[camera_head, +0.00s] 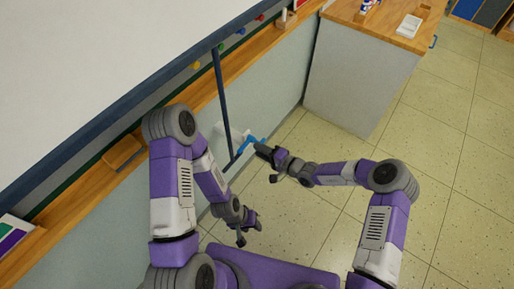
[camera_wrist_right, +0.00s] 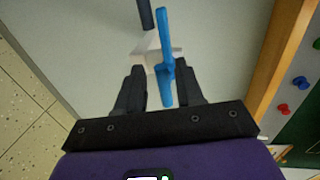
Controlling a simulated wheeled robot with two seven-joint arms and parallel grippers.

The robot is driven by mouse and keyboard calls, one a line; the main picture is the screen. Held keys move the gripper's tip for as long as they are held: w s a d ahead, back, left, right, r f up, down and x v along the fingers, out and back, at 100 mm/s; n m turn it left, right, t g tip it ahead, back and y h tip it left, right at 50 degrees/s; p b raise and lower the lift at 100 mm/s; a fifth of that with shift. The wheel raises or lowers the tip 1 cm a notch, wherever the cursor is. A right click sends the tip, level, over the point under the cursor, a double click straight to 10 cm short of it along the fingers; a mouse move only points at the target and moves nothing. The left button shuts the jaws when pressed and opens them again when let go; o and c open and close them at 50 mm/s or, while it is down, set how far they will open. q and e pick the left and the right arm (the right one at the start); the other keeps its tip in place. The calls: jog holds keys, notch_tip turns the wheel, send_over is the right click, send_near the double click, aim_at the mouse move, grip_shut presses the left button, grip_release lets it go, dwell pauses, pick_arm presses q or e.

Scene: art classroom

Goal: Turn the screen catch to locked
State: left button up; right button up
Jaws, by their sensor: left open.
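The screen catch shows as a blue lever (camera_head: 251,141) on a white mount (camera_head: 226,136), low on the wall below the board. In the right wrist view the blue lever (camera_wrist_right: 166,50) stands upright in the picture in front of the white mount (camera_wrist_right: 148,48). My right gripper (camera_head: 262,150) is at the lever. In the wrist view my right gripper (camera_wrist_right: 160,82) is open, with the lever between its fingers and gaps visible beside it. I cannot read any locked marking. My left gripper (camera_head: 250,229) is open and empty, low over the floor, apart from the catch.
A dark bar (camera_head: 222,95) runs from the board's tray down to near the mount. A wood-topped cabinet (camera_head: 358,75) stands at upper right. Tiled floor (camera_head: 455,150) is free at right.

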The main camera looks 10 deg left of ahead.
jog(key=p+v, duration=0.1)
jog(key=v, duration=0.4)
jog(key=shift+d, duration=0.15)
jog(key=s+d+f+n+g+h+p, duration=0.1)
jog(key=s+d+f+g+h, duration=0.2)
jog(key=s, duration=0.4)
jog(key=s+d+f+n+g+h, duration=0.1)
jog(key=s+f+g, duration=0.25)
jog(key=s, duration=0.35)
jog(key=s+d+t+h+p, duration=0.1)
jog(key=s+d+h+p, duration=0.1)
jog(key=s+d+h, duration=0.4)
jog(key=shift+s+d, duration=1.85)
jog(key=shift+d, duration=1.75)
jog(key=shift+a+f, duration=0.1)
jog(key=shift+f, duration=0.05)
